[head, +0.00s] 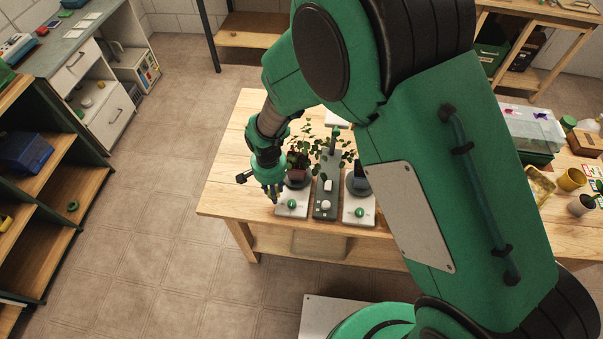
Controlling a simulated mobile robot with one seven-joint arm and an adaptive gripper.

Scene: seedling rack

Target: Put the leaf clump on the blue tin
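My gripper (272,192) hangs fingers down over the left part of the wooden bench. It is at the left edge of the left white stand; its fingers are too small to tell open from shut. I cannot tell which leaves are the task's leaf clump.
Two white stands with green knobs (291,205) (360,211) flank a grey stand (325,208) with a green post. The bench (225,190) is bare left of my gripper. Pots, including a yellow one (571,180), and a clear-lidded box (530,128) stand at the right.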

